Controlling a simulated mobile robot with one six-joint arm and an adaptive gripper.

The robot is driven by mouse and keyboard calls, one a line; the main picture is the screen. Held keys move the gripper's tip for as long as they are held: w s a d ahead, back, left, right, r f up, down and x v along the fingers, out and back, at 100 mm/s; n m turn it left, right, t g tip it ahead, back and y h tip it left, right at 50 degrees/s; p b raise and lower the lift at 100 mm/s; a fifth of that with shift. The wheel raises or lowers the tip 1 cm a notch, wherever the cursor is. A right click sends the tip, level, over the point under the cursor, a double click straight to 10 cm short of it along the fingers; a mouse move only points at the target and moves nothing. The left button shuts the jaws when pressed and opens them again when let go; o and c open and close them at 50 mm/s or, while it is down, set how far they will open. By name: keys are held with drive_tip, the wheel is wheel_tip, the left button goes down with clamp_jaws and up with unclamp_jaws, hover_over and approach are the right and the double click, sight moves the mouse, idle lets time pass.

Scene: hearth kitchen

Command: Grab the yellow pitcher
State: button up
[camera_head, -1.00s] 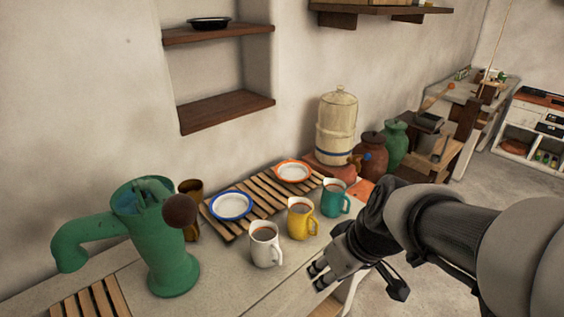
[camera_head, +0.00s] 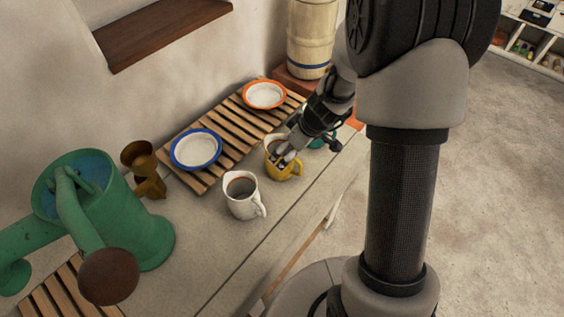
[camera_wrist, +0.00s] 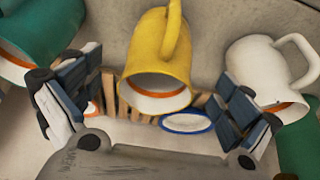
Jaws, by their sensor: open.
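The yellow pitcher (camera_head: 281,160) stands upright on the counter between the white pitcher (camera_head: 242,194) and the teal pitcher (camera_head: 322,137). My gripper (camera_head: 287,158) is at the yellow pitcher and partly covers its top in the head view. My gripper (camera_wrist: 148,105) is open, with gaps between the pitcher and both finger pads. The white pitcher (camera_wrist: 268,75) is close to the right finger. The teal pitcher (camera_wrist: 40,35) is near the left finger.
A slatted wooden rack (camera_head: 215,146) holds a blue-rimmed plate (camera_head: 196,149) and an orange-rimmed plate (camera_head: 265,94). The counter's front strip (camera_head: 272,232) is clear.

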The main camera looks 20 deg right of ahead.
drive_tip(key=shift+s+b+x, duration=0.15)
drive_tip(key=shift+b+x, duration=0.5)
drive_tip(key=shift+x, duration=1.55)
drive_tip(key=shift+s+b+x, duration=0.15)
drive_tip(key=shift+b+x, duration=0.5)
drive_tip(key=shift+x, duration=1.55)
drive_tip(key=shift+d+f, duration=0.1)
drive_tip(key=shift+s, duration=0.15)
drive_tip(key=c, duration=1.2)
drive_tip(key=shift+o, duration=0.2)
